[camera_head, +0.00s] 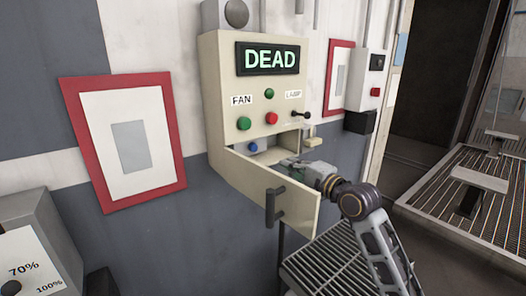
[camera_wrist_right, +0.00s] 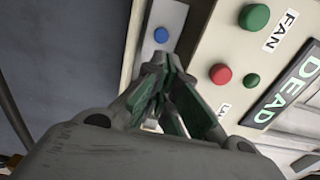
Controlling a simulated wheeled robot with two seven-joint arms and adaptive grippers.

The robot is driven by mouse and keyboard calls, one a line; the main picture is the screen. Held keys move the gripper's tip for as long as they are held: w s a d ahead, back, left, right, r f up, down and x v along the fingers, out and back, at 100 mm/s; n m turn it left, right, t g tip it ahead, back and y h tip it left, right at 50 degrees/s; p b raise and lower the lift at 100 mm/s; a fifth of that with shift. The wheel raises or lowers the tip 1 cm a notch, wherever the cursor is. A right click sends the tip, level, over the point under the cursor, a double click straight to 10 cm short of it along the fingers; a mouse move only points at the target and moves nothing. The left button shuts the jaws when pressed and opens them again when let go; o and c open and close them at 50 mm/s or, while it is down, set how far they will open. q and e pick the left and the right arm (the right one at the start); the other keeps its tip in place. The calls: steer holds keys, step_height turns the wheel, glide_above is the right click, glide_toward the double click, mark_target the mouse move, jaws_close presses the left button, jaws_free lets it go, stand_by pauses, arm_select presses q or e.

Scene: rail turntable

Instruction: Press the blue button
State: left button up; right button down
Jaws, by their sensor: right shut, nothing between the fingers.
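The small blue button (camera_head: 253,147) sits low inside the open lower compartment of a cream control box (camera_head: 222,95). In the right wrist view the blue button (camera_wrist_right: 161,35) is on a pale grey plate, just beyond my fingertips. My right gripper (camera_head: 287,163) reaches over the open cream flap (camera_head: 300,205) into the compartment, to the right of the button. In the wrist view its fingertips (camera_wrist_right: 166,60) are together and empty. They appear apart from the button, though the exact gap is hard to judge. My left gripper is not in view.
Above the compartment are a green FAN button (camera_head: 244,123), a red button (camera_head: 271,118), a smaller green button (camera_head: 269,93), a dark lever (camera_head: 301,114) and a display (camera_head: 268,59) reading DEAD. The flap's dark handle (camera_head: 273,207) sticks out. A grated platform (camera_head: 325,262) lies below.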

mark_target(253, 148)
stand_by(0.4)
steer(key=shift+p+x, duration=1.6)
steer(key=shift+x, duration=5.4)
